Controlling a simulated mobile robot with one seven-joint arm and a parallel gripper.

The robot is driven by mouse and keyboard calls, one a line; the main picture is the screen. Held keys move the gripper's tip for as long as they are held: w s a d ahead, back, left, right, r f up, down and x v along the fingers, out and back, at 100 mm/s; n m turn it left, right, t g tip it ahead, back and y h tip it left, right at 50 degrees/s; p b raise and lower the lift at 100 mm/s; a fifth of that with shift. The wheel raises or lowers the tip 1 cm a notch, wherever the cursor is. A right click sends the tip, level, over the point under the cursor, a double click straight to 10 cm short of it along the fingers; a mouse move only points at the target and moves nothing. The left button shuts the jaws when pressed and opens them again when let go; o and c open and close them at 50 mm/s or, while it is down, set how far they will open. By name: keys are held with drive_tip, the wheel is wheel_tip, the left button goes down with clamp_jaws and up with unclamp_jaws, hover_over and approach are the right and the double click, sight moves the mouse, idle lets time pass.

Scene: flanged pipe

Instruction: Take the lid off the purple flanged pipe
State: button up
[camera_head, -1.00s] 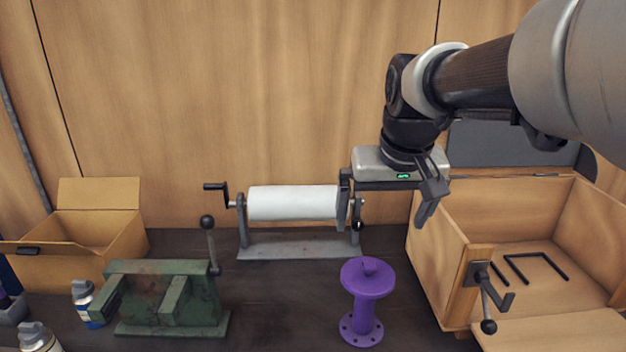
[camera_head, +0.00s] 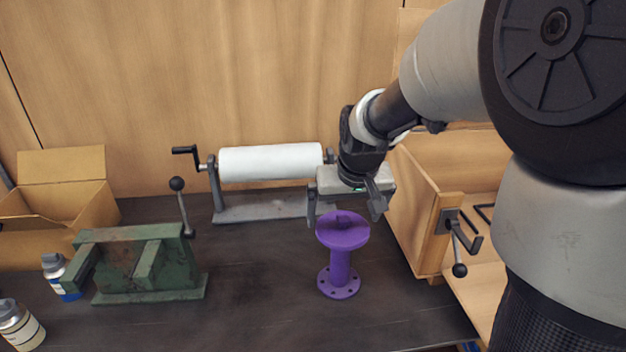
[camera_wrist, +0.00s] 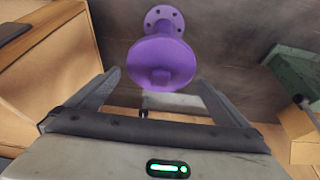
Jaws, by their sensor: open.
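The purple flanged pipe (camera_head: 340,268) stands upright on the dark bench, its bolt-holed bottom flange flat on the surface. Its round purple lid (camera_head: 343,234) sits on top, with a small knob (camera_head: 342,219) in the middle. My gripper (camera_head: 343,215) is open and empty, just above and behind the lid, its fingers spread to either side of it in the head view. In the wrist view the lid (camera_wrist: 161,62) and its knob (camera_wrist: 161,76) lie ahead, between the lines of the two fingers (camera_wrist: 153,85). I see no contact with the knob.
A wooden box (camera_head: 412,222) with a crank stands close on the right. Behind is a white roll (camera_head: 270,162) on a stand. A green vise (camera_head: 140,262), bottles (camera_head: 20,325) and a cardboard box (camera_head: 75,190) are left. The bench (camera_head: 265,305) between vise and pipe is clear.

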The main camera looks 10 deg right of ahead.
drive_tip(key=shift+x, duration=1.1)
drive_tip(key=c, duration=0.7)
drive_tip(key=shift+r, duration=0.15)
